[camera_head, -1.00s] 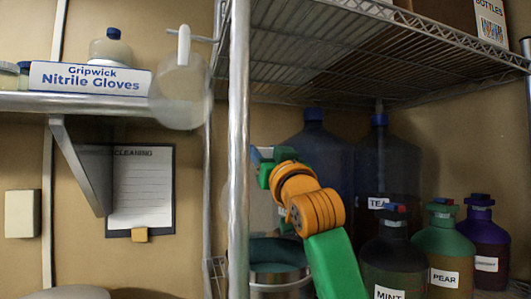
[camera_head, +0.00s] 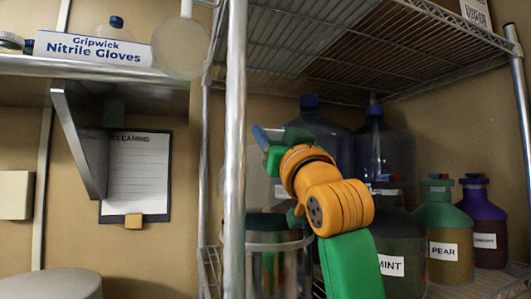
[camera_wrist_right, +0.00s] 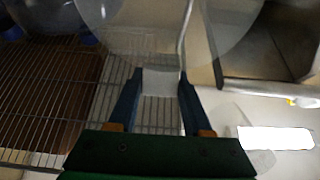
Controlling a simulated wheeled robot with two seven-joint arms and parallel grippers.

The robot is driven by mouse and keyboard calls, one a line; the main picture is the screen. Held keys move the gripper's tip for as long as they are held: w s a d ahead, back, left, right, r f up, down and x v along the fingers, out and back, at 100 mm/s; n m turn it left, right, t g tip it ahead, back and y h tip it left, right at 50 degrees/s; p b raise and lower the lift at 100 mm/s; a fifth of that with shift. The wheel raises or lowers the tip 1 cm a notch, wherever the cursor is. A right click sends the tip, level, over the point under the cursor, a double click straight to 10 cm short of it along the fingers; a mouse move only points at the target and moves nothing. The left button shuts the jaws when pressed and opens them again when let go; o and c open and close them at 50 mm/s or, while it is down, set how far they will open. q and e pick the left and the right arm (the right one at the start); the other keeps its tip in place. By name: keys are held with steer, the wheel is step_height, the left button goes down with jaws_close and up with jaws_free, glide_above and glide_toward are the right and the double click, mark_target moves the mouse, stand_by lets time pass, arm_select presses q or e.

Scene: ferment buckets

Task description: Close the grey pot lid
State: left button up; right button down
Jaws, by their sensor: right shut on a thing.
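The grey metal pot (camera_head: 280,268) stands behind the front post on the right-hand shelf unit, and its dark opening shows at the top. My right gripper (camera_head: 262,138) is above the pot, partly beside the post. In the right wrist view its two blue fingers (camera_wrist_right: 159,92) are closed on a pale tab (camera_wrist_right: 160,82). The tab appears joined to a large translucent round lid (camera_wrist_right: 220,25) at the top of that view. In the head view the lid is mostly hidden or too faint to outline. My left gripper is not in view.
The shelf post (camera_head: 234,150) stands close left of my right gripper. Bottles labelled MINT (camera_head: 398,225), PEAR (camera_head: 443,215) and a purple one (camera_head: 484,210) stand right of my arm. Large blue-tinted jugs (camera_head: 384,150) stand behind. A wire shelf (camera_head: 370,45) hangs overhead.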

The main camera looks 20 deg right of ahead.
steer(key=shift+s+f+t+b, duration=1.4)
steer(key=shift+s+f+b, duration=0.5)
steer(key=shift+b, duration=0.85)
steer(key=shift+c, duration=1.6)
jaws_free()
steer(key=shift+s, duration=0.15)
steer(key=b+v, duration=0.5)
steer(key=v, duration=0.2)
